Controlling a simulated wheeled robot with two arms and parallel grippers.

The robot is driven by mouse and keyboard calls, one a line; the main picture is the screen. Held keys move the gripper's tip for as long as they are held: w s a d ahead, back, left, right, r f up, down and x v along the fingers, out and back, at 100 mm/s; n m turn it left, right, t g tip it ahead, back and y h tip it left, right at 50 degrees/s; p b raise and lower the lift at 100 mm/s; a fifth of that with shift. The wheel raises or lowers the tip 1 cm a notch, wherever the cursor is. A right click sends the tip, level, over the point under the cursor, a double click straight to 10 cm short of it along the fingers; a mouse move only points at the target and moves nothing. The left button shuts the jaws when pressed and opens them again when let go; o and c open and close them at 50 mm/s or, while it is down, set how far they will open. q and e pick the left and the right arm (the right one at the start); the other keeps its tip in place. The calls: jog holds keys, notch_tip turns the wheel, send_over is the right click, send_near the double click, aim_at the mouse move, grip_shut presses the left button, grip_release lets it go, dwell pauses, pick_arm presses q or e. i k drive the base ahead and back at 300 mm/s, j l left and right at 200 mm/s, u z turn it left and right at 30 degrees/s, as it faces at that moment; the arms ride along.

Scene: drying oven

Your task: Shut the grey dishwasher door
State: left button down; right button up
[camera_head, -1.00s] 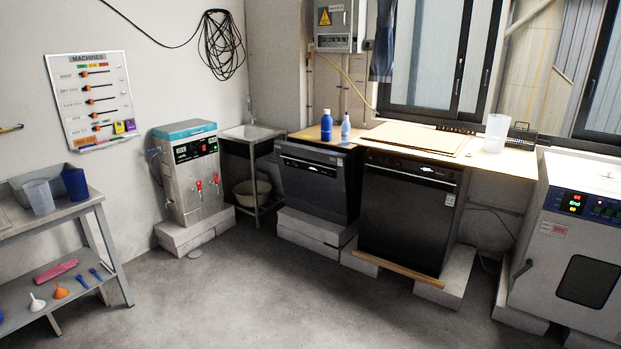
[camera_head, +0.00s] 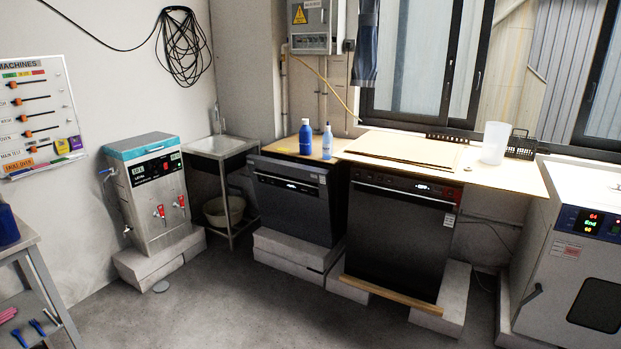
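The grey dishwasher (camera_head: 291,208) stands left of centre on pale blocks, under the left part of the wooden counter. Its dark grey door faces me, with a control strip and small display along the top. The top of the door seems to stand a little forward of the counter edge, but I cannot tell for sure how far it is open. A second, black dishwasher (camera_head: 395,240) stands to its right, and its front looks flush and upright. Neither of my grippers is in view.
The floor (camera_head: 230,300) in front is clear. Pale blocks (camera_head: 290,250) and a wooden strip (camera_head: 390,291) jut out low. A water boiler (camera_head: 152,195) and sink (camera_head: 221,145) stand left, a white oven (camera_head: 570,260) right, and a metal table (camera_head: 25,255) at the left edge.

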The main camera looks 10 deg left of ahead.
aim_at(290, 201)
jog(key=i+u, duration=0.4)
jog(key=i, duration=1.85)
jog(key=i+z, duration=0.15)
jog(key=i, duration=0.35)
jog(key=i+j+z, duration=0.1)
jog(key=i, duration=0.45)
jog(key=i+j+z, duration=0.15)
jog(key=i, duration=0.35)
jog(key=i+j+z, duration=0.15)
jog(key=i+j, duration=0.15)
jog(key=i, duration=0.2)
